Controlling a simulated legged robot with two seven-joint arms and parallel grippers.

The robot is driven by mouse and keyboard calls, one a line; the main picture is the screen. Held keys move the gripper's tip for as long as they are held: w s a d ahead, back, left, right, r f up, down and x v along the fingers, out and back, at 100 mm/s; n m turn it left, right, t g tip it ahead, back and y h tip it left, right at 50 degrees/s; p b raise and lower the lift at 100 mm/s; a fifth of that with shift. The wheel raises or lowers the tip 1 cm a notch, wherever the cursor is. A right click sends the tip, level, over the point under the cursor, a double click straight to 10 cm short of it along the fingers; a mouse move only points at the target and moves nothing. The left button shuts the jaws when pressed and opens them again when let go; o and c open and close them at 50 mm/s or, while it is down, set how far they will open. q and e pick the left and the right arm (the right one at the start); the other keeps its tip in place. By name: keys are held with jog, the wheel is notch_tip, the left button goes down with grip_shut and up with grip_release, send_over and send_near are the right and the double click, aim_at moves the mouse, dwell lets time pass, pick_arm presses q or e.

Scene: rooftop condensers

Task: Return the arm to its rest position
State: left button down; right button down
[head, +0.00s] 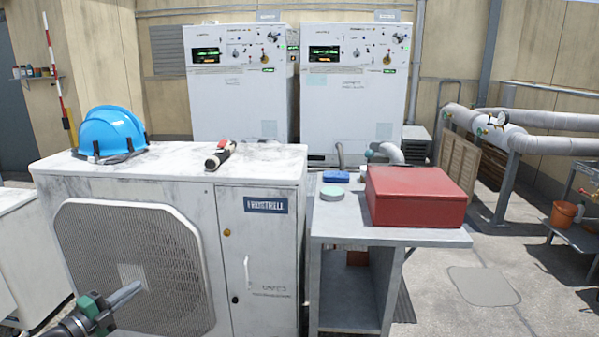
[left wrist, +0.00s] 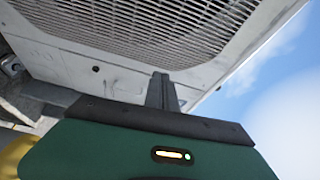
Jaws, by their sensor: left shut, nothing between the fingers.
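My left gripper (head: 126,295) shows at the lower left of the head view, in front of the grille of a white condenser unit (head: 265,255). Its fingers are together with nothing between them, and they point to the right. I cannot tell whether the gripper touches the unit. My right gripper is in neither view.
A blue hard hat (head: 112,132) and a flashlight-like tool (head: 220,154) lie on the condenser. A grey side table (head: 340,230) holds a red box (head: 416,195), a blue item (head: 336,176) and a round pale tin (head: 332,193). Two white cabinets stand behind. The floor at right is largely open.

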pick_arm(q)
notch_tip(320, 180, up, 4)
jog(key=w+a+n+t+y, duration=0.1)
jog(key=w+n+t+y, duration=0.1)
jog(key=n+y, duration=0.35)
jog(key=s+d+f+n+g+y, duration=0.1)
jog(key=s+d+f+n+g, duration=0.45)
jog(key=s+d, duration=0.5)
jog(key=s+d+f+n+g+y, duration=0.1)
jog(key=s+d+f+n+g, duration=0.5)
jog(key=s, duration=0.8)
jog(key=s+d+f+n+g+y, duration=0.1)
jog(key=s+d+f+n+g, duration=0.4)
jog(key=s+d, duration=0.65)
notch_tip(320, 180, up, 31)
jog(key=s+a+p, duration=0.1)
jog(key=s+p, duration=0.1)
jog(key=p, duration=2.9)
jog(key=shift+s+a+n+t, duration=0.2)
jog(key=shift+n+t, duration=0.1)
jog(key=shift+t, duration=0.15)
